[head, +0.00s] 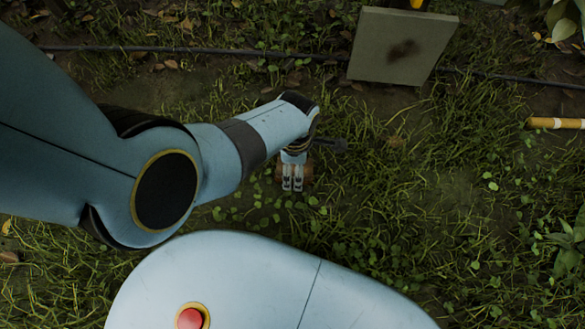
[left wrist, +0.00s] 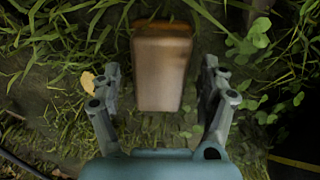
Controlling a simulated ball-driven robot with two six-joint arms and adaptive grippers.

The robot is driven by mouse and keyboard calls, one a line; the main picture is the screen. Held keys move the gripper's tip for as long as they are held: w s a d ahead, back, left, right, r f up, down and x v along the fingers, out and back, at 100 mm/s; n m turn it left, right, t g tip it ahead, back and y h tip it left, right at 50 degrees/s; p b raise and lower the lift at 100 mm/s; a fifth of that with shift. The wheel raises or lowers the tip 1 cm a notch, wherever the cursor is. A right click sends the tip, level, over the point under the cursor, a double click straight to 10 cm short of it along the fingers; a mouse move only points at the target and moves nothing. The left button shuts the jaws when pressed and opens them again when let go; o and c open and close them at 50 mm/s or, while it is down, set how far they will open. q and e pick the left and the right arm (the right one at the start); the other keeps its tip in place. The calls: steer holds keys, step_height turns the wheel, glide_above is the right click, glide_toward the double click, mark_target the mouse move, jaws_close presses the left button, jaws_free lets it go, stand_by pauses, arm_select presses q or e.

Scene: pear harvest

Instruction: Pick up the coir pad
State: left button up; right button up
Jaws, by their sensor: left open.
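The coir pad (left wrist: 161,62) shows in the left wrist view as a brown block, slightly blurred, with its near end between the two fingers. My left gripper (left wrist: 158,88) is open around it, with a gap on each side, so I see no contact. In the head view my left gripper (head: 292,180) points down over the grass. A little of the brown pad (head: 308,172) shows beside the fingers; the rest is hidden behind them. My right gripper is in neither view.
A grey-green square panel (head: 395,48) with a dark smudge stands at the top right. A dark hose (head: 180,49) runs across the ground at the back. A yellow-and-white stick (head: 555,123) lies at the right edge. Grass around the gripper is mostly clear.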

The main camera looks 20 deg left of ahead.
arm_select(q)
steer(key=c, duration=1.4)
steer(key=shift+c, duration=0.2)
